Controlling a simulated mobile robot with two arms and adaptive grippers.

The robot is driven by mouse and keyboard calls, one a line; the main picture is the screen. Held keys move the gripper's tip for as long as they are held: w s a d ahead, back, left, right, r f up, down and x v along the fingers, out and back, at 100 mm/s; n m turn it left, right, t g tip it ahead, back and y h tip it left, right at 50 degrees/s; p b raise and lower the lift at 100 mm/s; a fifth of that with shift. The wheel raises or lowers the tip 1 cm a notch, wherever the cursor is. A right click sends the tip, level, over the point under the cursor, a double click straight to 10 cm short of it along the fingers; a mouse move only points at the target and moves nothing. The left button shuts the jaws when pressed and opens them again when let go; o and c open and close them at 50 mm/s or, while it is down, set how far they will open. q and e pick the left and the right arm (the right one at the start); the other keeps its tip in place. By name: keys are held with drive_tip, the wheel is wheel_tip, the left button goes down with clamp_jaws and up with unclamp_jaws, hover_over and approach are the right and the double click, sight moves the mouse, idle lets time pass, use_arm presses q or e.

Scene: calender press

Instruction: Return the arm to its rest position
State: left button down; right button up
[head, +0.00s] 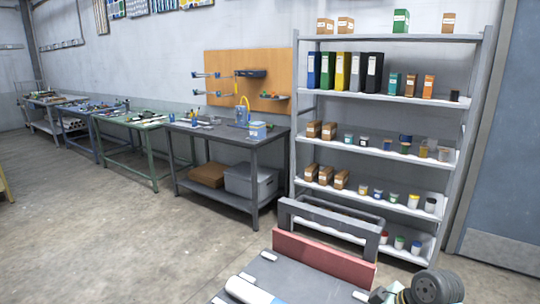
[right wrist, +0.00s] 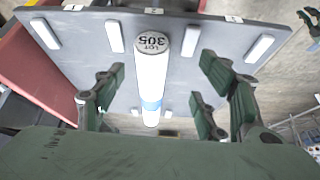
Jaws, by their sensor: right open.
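My right gripper (right wrist: 161,88) shows in the right wrist view with its two green-padded fingers spread wide apart. A white roll (right wrist: 151,75) with a blue band and an end label reading "LOT 305" shows between and beyond the fingers. Both fingers are apart from the roll in the picture. The roll lies on a grey top with white pads (right wrist: 86,66). In the head view, part of the roll (head: 250,290) shows at the bottom edge, on the grey top (head: 297,276).
A red panel (head: 323,259) and a grey frame (head: 333,222) stand at the far side of the grey top. Behind is a shelf rack (head: 378,143) with binders, boxes and jars. A workbench (head: 229,136) stands left of the rack. The floor (head: 120,235) at left is clear.

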drive_tip(key=s+a+f+m+h, duration=0.2)
drive_tip(key=s+f+m, duration=0.2)
drive_tip(key=s+f, duration=0.7)
drive_tip(key=s+r+m+h, duration=0.2)
drive_tip(key=s+m, duration=0.3)
drive_tip(key=s, duration=1.1)
wheel_tip(320, 180, down, 30)
drive_tip(key=s+g+b, duration=0.1)
drive_tip(key=s+b, duration=0.1)
use_arm(q)
wheel_tip(320, 180, down, 4)
drive_tip(key=shift+w+f+b, duration=0.1)
drive_tip(key=shift+b, duration=0.95)
use_arm(e)
drive_tip(key=s+d+f+g, duration=0.1)
drive_tip(key=s+d+f, duration=0.2)
drive_tip(key=s+f, duration=1.3)
drive_tip(key=shift+s+d+f+n+h, duration=0.15)
drive_tip(key=shift+n+h, duration=0.15)
drive_tip(key=shift+n, duration=0.1)
